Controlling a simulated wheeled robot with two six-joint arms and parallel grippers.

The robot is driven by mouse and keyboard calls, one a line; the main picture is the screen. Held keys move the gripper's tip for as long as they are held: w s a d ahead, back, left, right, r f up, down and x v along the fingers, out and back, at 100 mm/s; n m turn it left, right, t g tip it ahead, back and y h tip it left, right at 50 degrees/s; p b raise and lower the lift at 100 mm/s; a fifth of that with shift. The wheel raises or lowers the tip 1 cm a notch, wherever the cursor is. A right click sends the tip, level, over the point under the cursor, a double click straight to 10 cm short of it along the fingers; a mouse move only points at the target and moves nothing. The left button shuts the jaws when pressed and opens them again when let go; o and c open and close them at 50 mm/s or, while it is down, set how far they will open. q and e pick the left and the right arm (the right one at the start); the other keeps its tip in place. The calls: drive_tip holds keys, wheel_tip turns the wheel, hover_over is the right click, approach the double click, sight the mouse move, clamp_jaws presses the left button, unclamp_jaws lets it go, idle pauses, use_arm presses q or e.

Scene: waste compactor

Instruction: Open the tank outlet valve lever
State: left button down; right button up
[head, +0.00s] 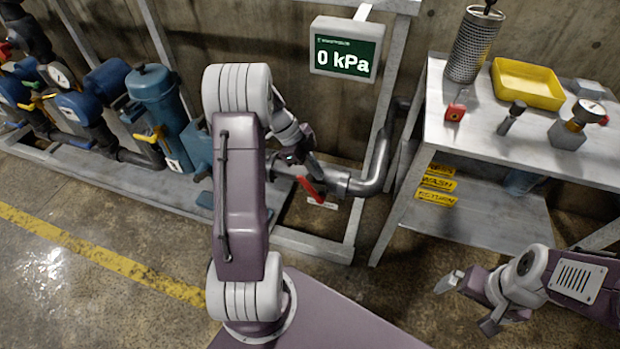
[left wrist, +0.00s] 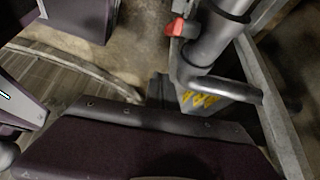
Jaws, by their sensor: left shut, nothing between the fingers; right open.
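The red valve lever (head: 311,191) sits on the grey outlet pipe (head: 375,178) near the floor, below the pressure display. It slants down to the right in the head view. In the left wrist view the red lever (left wrist: 179,28) shows at the top, beside the pipe (left wrist: 215,38). My left gripper (head: 317,172) is shut and empty, just above and beside the lever in the head view; whether it touches the lever I cannot tell. My left forearm hides part of the pipework. My right gripper (head: 468,303) is open and empty at the lower right, away from the valve.
A display (head: 345,51) reads 0 kPa. A metal frame post (head: 378,125) stands right of the valve. A workbench (head: 465,150) at the right holds a yellow tray (head: 527,83) and other parts. Blue pumps and a blue filter housing (head: 158,95) stand at the left.

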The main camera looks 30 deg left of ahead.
use_arm(q)
wheel_tip(320, 180, up, 6)
drive_tip(key=p, duration=0.1)
hover_over(312, 187)
drive_tip(key=a, duration=0.1)
drive_tip(key=s+a+f+n+g+y, duration=0.2)
drive_tip(key=s+a+n+y, duration=0.1)
drive_tip(key=a+n, duration=0.1)
drive_tip(key=w+d+r+m+y, duration=0.2)
drive_tip(key=d, duration=0.3)
drive_tip(key=w+d+r+m+y, duration=0.2)
drive_tip(key=d+y, duration=0.1)
drive_tip(key=d, duration=0.2)
drive_tip(key=shift+h, duration=0.3)
drive_tip(key=a+f+b, duration=0.1)
drive_tip(key=f, duration=0.3)
drive_tip(key=a+f+b, duration=0.1)
drive_tip(key=f+b, duration=0.1)
drive_tip(key=f, duration=0.2)
drive_tip(key=s+a+f+b, duration=0.1)
drive_tip(key=f+b, duration=0.1)
drive_tip(key=f, duration=0.2)
drive_tip(key=shift+a+f, duration=0.25)
drive_tip(key=shift+a, duration=0.15)
drive_tip(key=shift+a+f, duration=0.1)
drive_tip(key=shift+a, duration=0.2)
